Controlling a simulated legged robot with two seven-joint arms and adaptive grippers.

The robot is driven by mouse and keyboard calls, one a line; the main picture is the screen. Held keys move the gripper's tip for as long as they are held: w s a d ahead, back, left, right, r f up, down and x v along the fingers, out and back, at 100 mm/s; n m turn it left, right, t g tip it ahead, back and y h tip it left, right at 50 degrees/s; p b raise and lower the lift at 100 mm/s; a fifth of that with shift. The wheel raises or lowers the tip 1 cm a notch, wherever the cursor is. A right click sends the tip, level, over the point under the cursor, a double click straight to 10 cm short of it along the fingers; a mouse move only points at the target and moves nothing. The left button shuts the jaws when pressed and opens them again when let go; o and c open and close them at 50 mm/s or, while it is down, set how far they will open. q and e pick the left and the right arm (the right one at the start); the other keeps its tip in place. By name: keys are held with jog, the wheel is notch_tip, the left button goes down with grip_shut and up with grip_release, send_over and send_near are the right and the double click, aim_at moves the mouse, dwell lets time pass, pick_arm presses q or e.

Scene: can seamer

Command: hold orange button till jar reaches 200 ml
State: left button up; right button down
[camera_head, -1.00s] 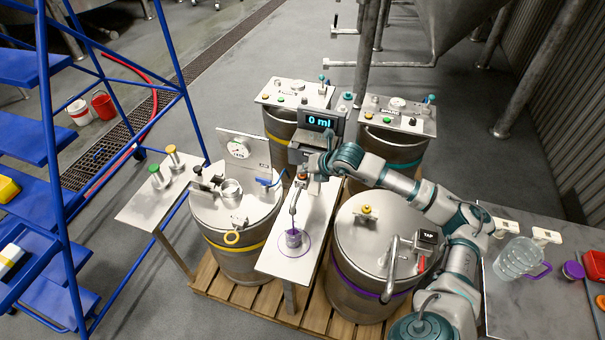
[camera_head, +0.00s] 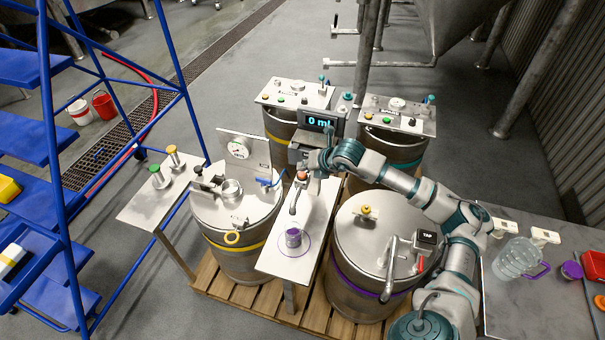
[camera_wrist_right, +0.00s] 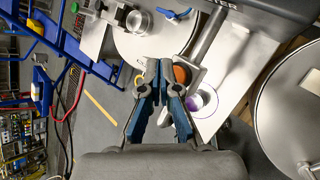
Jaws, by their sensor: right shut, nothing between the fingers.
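The orange button (camera_head: 302,176) sits on the metering stand at the back of a narrow steel table. It also shows in the wrist view (camera_wrist_right: 181,74), just right of my fingertips. My right gripper (camera_head: 317,167) is shut and empty, close beside the button; I cannot tell whether it touches it. The right fingers also fill the middle of the wrist view (camera_wrist_right: 163,72). The display (camera_head: 318,122) reads 0 ml. The small purple jar (camera_head: 293,238) stands upright inside a purple ring, near the spout; its fill level is too small to read. My left gripper is not in view.
A steel drum with a yellow band (camera_head: 238,262) stands left of the table, and a purple-banded drum (camera_head: 345,292) stands right. A side table (camera_head: 520,308) at the right holds a clear jug (camera_head: 517,258). A blue ladder (camera_head: 62,200) stands at the left.

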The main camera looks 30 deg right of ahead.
aim_at(303, 175)
jog(key=shift+r+p, duration=1.35)
jog(key=shift+r, duration=1.2)
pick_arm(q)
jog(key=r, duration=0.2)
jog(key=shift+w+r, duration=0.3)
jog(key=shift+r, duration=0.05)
pick_arm(e)
jog(key=n, duration=0.5)
jog(key=shift+a+r+p, duration=0.1)
jog(key=shift+r+p, duration=0.25)
pick_arm(q)
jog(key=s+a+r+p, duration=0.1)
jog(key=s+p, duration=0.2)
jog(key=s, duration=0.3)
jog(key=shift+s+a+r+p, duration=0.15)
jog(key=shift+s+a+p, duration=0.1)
jog(key=shift+p, duration=0.1)
pick_arm(e)
notch_tip(303, 175, up, 3)
jog(key=n, duration=3.1)
jog(key=shift+f, duration=0.1)
